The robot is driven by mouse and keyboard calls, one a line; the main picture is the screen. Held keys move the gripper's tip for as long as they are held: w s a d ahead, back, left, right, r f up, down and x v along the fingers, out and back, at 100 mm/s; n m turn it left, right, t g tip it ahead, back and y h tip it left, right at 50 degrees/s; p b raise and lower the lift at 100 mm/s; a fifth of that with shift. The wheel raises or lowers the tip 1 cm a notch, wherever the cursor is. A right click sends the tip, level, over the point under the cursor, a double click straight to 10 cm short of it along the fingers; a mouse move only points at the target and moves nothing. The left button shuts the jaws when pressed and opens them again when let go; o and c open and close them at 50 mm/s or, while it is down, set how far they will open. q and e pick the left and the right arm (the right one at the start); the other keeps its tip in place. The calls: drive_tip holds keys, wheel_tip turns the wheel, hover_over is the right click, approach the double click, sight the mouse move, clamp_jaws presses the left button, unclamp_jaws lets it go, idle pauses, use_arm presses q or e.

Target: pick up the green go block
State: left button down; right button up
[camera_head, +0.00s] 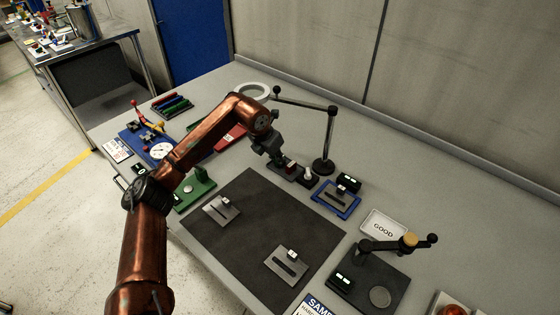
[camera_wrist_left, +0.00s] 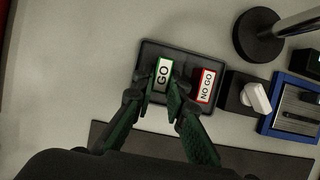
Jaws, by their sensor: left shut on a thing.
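The green go block (camera_wrist_left: 163,74) shows in the left wrist view with a white GO label and green edges. It is at the left part of a dark tray (camera_wrist_left: 190,58). My left gripper (camera_wrist_left: 160,88) is shut on it, with a fingertip on either side. I cannot tell whether the block touches the tray floor. In the head view my left gripper (camera_head: 278,163) points down at the tray and hides the go block. The red-edged NO GO block (camera_wrist_left: 205,86) lies in the tray to the right. My right gripper is not in view.
A black stand (camera_head: 323,165) with a jointed arm rises just behind the tray. A blue-framed fixture (camera_head: 337,199) lies to the right of the tray. A dark mat (camera_head: 250,240) with two metal plates is in front. A white GOOD tray (camera_head: 384,226) is farther right.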

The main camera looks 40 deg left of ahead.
use_arm(q)
drive_tip(key=shift+r, duration=0.1)
drive_tip(key=shift+r, duration=0.45)
wheel_tip(320, 180, up, 2)
drive_tip(key=shift+r+p, duration=0.1)
drive_tip(key=shift+p, duration=0.65)
drive_tip(key=s+r+p, duration=0.6)
drive_tip(key=s+r, duration=0.6)
drive_tip(key=s, duration=0.2)
drive_tip(key=shift+r, duration=0.35)
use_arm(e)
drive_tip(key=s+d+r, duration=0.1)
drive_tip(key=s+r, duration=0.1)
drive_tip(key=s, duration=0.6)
